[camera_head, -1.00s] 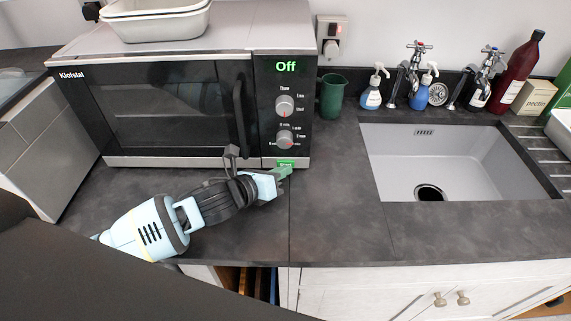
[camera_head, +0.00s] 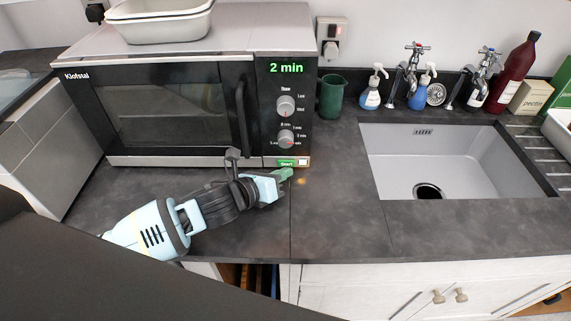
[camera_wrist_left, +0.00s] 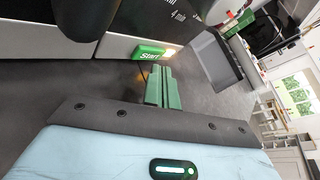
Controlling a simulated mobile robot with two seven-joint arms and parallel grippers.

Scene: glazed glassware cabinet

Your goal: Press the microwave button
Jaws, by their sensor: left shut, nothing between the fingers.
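The microwave (camera_head: 160,105) stands on the counter at the left, its door closed. Its display (camera_head: 286,68) reads "2 min" in green. The green Start button (camera_head: 287,162) is at the bottom right of its front, with a bright light beside it; it also shows in the left wrist view (camera_wrist_left: 150,51). My left gripper (camera_head: 284,174) is shut and empty, its green fingertips just in front of and below the button. In the left wrist view the fingertips (camera_wrist_left: 157,85) point at the button, with a small gap seeming to show. My right gripper is not in view.
White dishes (camera_head: 160,25) sit on top of the microwave. A green cup (camera_head: 331,96), soap bottles (camera_head: 371,92) and taps stand behind the sink (camera_head: 450,160) at the right. The counter (camera_head: 335,220) right of my gripper is clear.

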